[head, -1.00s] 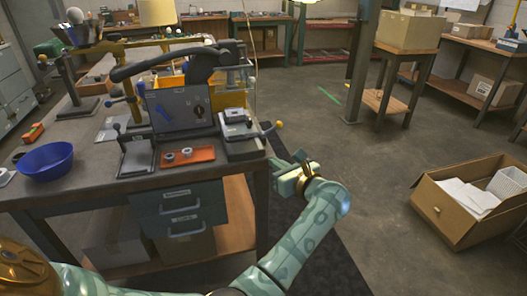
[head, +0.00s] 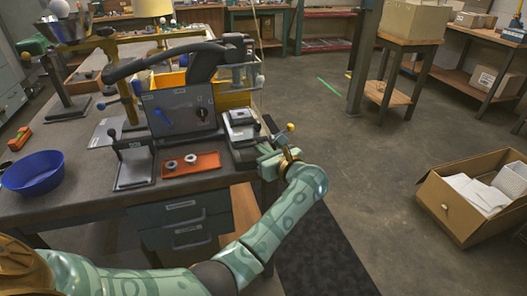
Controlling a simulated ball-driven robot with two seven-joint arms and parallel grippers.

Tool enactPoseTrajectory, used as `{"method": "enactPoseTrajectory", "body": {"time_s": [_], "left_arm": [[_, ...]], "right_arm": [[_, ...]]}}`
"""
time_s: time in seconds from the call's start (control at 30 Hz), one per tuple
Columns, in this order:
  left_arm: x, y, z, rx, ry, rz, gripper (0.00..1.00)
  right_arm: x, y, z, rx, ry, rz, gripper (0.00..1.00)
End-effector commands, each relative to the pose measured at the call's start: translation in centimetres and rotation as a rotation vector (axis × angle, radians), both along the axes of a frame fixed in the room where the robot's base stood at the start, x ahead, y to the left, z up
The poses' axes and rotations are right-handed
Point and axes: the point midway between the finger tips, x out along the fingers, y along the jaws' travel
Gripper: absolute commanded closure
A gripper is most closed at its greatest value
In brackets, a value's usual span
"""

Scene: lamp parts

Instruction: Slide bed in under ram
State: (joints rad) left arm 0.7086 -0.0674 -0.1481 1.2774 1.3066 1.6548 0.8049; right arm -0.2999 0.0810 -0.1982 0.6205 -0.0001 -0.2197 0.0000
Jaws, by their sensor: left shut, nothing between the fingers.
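A dark bench press (head: 185,68) with a long curved black arm stands on the workbench (head: 85,196). What looks like the sliding bed (head: 241,128), a grey plate carrying a light block, sits at its right, near the bench's right edge. A rod with a yellow ball knob (head: 290,127) sticks out to the right of the bed. My left gripper (head: 268,152) is shut and empty, just right of and below the bed, close to the rod. I cannot tell whether it touches either. The ram is not clearly distinguishable. My right gripper is out of view.
An orange tray (head: 205,164) with two small rings and a dark stand (head: 133,168) lie in front of the press. A blue bowl (head: 34,172) is at left. An open cardboard box (head: 450,208) is on the floor at right.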

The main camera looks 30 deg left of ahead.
Motion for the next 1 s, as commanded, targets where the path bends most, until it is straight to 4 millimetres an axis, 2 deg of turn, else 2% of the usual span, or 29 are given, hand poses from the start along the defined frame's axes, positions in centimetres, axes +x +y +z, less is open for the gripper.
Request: {"method": "enactPoseTrajectory", "body": {"time_s": [0.2,0.4,0.53,0.87,1.0], "left_arm": [[0.2,0.2,-0.2,0.0,0.0,0.001,1.0],[2.3,2.7,-0.7,0.002,0.004,0.002,1.0],[3.0,3.5,-0.3,0.001,0.002,0.001,1.0],[3.0,3.7,0.3,0.005,-0.003,0.002,1.0],[2.9,3.2,0.1,0.005,-0.003,0.002,1.0]], "right_arm": [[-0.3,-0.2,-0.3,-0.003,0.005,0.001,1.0],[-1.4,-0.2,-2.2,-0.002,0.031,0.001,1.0],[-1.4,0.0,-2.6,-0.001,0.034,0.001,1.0],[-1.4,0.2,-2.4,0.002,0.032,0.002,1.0],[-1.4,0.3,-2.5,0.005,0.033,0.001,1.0]]}}
